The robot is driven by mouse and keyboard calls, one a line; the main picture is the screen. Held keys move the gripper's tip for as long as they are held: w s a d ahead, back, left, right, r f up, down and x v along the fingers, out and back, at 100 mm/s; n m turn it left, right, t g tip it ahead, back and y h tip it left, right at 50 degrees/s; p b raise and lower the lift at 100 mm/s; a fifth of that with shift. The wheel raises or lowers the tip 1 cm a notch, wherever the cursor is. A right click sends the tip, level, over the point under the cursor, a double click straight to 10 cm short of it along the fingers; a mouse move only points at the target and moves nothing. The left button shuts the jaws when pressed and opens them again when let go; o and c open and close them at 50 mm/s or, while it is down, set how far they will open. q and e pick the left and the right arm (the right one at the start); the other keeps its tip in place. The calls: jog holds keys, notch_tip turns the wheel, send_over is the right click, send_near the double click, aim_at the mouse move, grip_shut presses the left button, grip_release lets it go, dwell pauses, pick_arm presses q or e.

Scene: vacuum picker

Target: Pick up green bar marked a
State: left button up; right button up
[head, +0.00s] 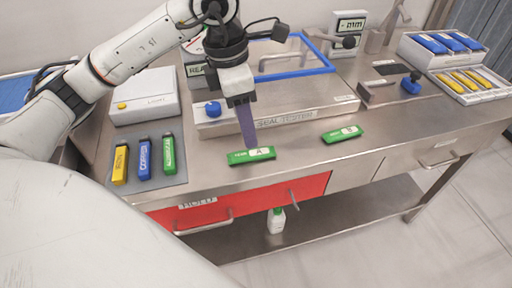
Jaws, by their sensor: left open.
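The green bar marked A (240,157) lies flat on the steel bench near its front edge, with a white label on top. My left gripper (248,146) points down right over this bar, its purple fingertip at or just above the label. Whether it touches the bar I cannot tell. The gripper is open, though its fingers line up and look like one from here. A second green bar (334,136) with a white label lies to the right; its letter is too small to read surely. My right gripper is not in view.
A grey mat (148,180) at left holds yellow, blue and green bars. The seal tester (290,115) stands behind the green bars. Trays of blue bars (436,54) and yellow bars (483,91) sit at far right. A red drawer (250,197) is below the bench edge.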

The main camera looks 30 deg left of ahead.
aim_at(251, 153)
pick_arm(q)
jog(key=f, duration=0.6)
jog(key=shift+d+p, duration=0.35)
jog(key=shift+w+f, duration=0.1)
jog(key=shift+f, duration=0.2)
jog(key=shift+c, duration=0.4)
jog(key=c, duration=1)
